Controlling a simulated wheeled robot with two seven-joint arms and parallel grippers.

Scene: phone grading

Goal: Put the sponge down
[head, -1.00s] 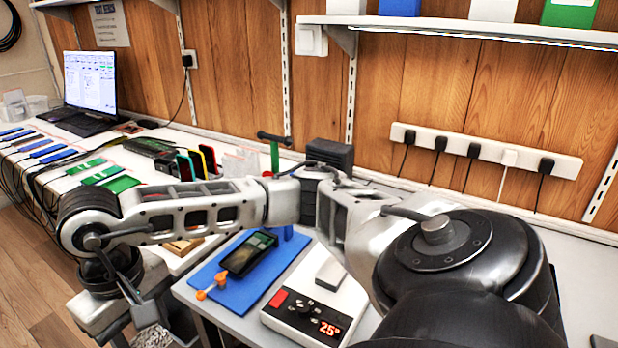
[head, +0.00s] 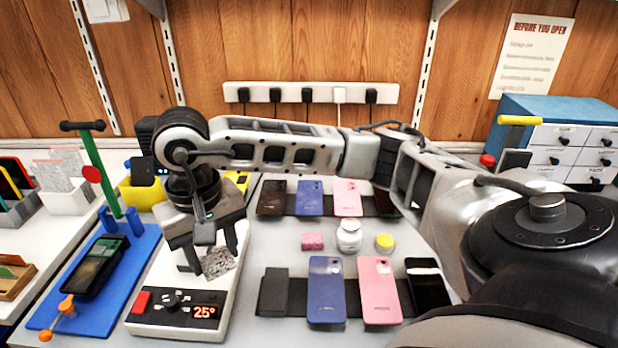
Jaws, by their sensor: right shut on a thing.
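My right gripper (head: 208,248) points down and is shut on a grey speckled block (head: 219,263), which I take for the sponge. It holds the block over the right part of a white heating plate (head: 165,272) with a knob, a red button and lit red digits. I cannot tell whether the block touches the plate. A small pink block (head: 312,241) lies on the grey table to the right, beside a white jar (head: 348,236) and a yellow-lidded pot (head: 384,242). My left gripper is out of view.
A blue mat (head: 62,311) with a dark phone (head: 98,264) and a green-posted stand (head: 95,170) is on the left. Phones lie in two rows on dark strips, such as a pink one (head: 379,290) at the front. Bare table (head: 270,240) shows between plate and pink block.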

